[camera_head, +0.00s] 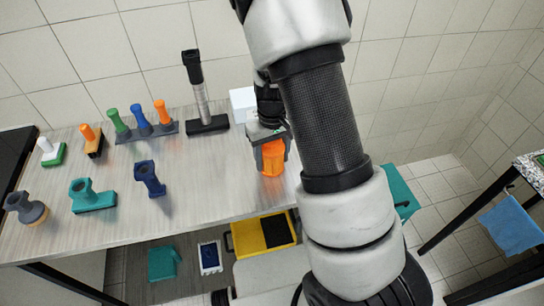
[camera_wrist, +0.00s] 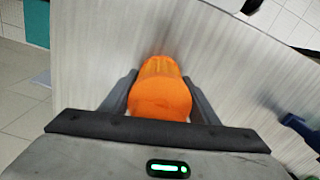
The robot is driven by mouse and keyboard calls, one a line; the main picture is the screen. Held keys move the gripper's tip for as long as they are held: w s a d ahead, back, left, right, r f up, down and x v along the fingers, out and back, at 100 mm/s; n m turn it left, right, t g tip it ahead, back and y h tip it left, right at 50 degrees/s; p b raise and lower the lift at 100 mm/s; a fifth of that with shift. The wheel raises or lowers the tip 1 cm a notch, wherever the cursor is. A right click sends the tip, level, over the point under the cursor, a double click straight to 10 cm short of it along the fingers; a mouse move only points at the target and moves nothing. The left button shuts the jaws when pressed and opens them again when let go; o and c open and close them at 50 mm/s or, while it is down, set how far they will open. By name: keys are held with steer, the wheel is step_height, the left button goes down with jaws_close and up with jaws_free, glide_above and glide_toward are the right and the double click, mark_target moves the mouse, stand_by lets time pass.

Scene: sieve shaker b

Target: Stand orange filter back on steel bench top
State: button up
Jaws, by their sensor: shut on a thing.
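The orange filter (camera_head: 272,157) is at the right end of the steel bench top (camera_head: 215,190) in the head view. My gripper (camera_head: 270,147) points down over it with its fingers closed on its sides. In the wrist view the orange filter (camera_wrist: 160,92) sits between the two dark fingers of my gripper (camera_wrist: 160,100). The filter looks roughly upright. Its lower end is close to the bench top, but I cannot tell whether it touches. My arm covers part of the right edge of the bench.
A black stand with a grey column (camera_head: 201,105) and a white box (camera_head: 243,106) are behind. Several handled tools, including a dark blue one (camera_head: 149,178) and a teal one (camera_head: 92,196), stand to the left. Bare bench lies between them and my gripper. A yellow tray (camera_head: 248,240) is below.

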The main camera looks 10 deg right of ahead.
steer(key=shift+f, duration=0.15)
steer(key=o, duration=1.6)
step_height(320, 180, up, 12)
steer(key=shift+r, duration=0.25)
steer(key=shift+s+r+m+t, duration=0.35)
steer(key=shift+s+r+t, duration=0.6)
steer(key=shift+s+r, duration=2.1)
steer(key=shift+s+r+m+t, duration=0.4)
steer(key=shift+s+r+t, duration=0.5)
steer(key=shift+s+r, duration=2.15)
steer(key=shift+s+r+m+t, duration=0.35)
steer(key=shift+s+r+t, duration=0.6)
steer(key=shift+s+r, duration=2.05)
